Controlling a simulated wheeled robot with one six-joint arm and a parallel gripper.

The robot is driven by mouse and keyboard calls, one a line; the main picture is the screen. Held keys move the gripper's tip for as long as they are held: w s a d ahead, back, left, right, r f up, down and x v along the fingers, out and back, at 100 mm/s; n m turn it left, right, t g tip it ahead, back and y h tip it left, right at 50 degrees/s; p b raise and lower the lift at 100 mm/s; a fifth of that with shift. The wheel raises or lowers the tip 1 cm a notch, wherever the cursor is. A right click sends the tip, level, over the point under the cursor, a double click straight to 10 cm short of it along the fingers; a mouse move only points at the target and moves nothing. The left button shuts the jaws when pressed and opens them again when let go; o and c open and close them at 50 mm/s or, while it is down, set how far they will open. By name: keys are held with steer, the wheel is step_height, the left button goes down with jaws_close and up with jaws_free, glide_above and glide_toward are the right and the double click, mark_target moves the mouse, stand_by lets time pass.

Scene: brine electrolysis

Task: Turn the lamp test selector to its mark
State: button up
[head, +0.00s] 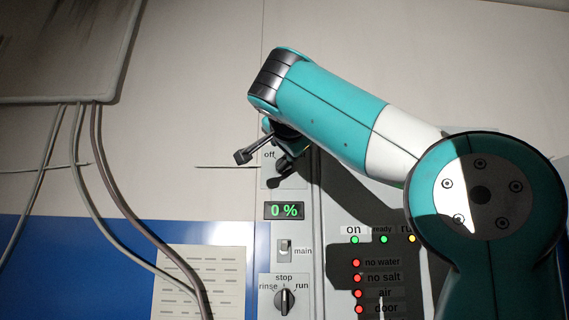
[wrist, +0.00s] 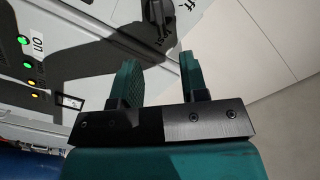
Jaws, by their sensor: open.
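A black knob (wrist: 157,14) sits on the panel at the top of the wrist view, cut off by the picture's edge. In the head view an "off" label (head: 268,154) shows at this spot, and my gripper and arm cover most of the knob. No mark for the knob can be made out. My gripper (head: 262,169) is open in front of the panel, its two fingers (wrist: 160,62) apart and empty, with the knob beyond their tips.
Below are a 0 % display (head: 284,211), a main switch (head: 284,248) and a rinse/stop/run knob (head: 285,300). Lit lamps, including a red one (head: 357,263), line the panel to the right. Cables (head: 110,195) hang at the left.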

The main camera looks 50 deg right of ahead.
mark_target(285, 162)
steer(key=p+x, duration=0.3)
steer(key=x, duration=0.7)
steer(key=shift+w+d+r, duration=0.1)
steer(key=shift+w+d, duration=0.1)
steer(key=shift+w, duration=0.05)
steer(key=shift+x, duration=0.8)
steer(key=shift+c, duration=0.4)
jaws_close()
